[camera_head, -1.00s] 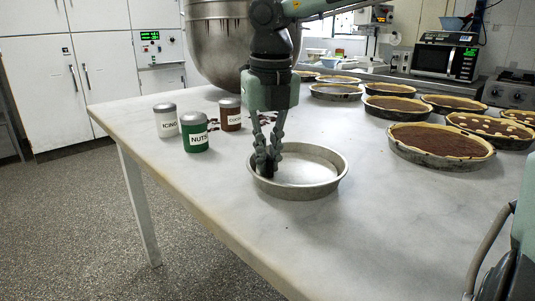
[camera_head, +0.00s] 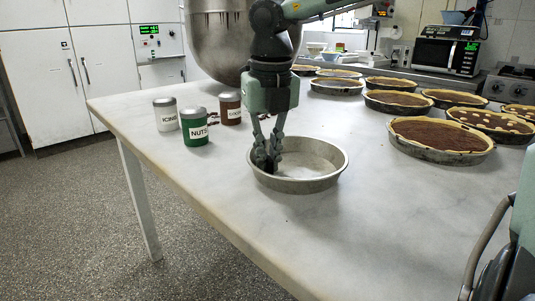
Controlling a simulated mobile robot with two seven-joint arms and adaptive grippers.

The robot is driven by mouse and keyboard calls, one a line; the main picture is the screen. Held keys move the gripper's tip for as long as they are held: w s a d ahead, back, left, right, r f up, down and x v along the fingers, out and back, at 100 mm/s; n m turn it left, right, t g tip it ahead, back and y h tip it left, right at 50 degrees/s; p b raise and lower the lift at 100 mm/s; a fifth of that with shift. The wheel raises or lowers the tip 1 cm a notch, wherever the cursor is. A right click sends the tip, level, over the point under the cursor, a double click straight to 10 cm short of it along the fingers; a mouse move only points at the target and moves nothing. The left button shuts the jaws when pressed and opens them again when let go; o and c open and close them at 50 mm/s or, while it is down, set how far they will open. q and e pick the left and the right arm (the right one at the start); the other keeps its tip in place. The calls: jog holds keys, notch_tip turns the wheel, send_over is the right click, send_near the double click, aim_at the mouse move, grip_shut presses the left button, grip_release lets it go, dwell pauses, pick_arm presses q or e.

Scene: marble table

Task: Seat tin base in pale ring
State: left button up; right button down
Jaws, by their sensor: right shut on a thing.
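A round, pale metal ring (camera_head: 325,182) with a low wall stands on the marble table, with a flat grey floor (camera_head: 308,157) inside it. I take this floor for the tin base; the seam between the two is too fine to make out. My right gripper (camera_head: 267,166) points straight down over the left part of the ring. Its fingers are drawn together at the tips, low inside the ring near its left wall. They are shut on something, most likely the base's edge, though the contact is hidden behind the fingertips. My left gripper is not in view.
A white icing jar (camera_head: 165,115), a green nuts jar (camera_head: 195,128) and a brown jar (camera_head: 230,109) stand left of the ring. Several filled pies, such as the nearest one (camera_head: 437,133), line the right. A steel mixing bowl (camera_head: 212,45) is behind. The front table is clear.

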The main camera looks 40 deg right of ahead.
jog(key=c, duration=1.6)
grip_release()
jog(key=r, duration=0.4)
jog(key=s+r, duration=0.1)
jog(key=r, duration=0.7)
jog(key=shift+s+a, duration=0.2)
jog(key=shift+a, duration=0.15)
jog(key=shift+f, duration=0.1)
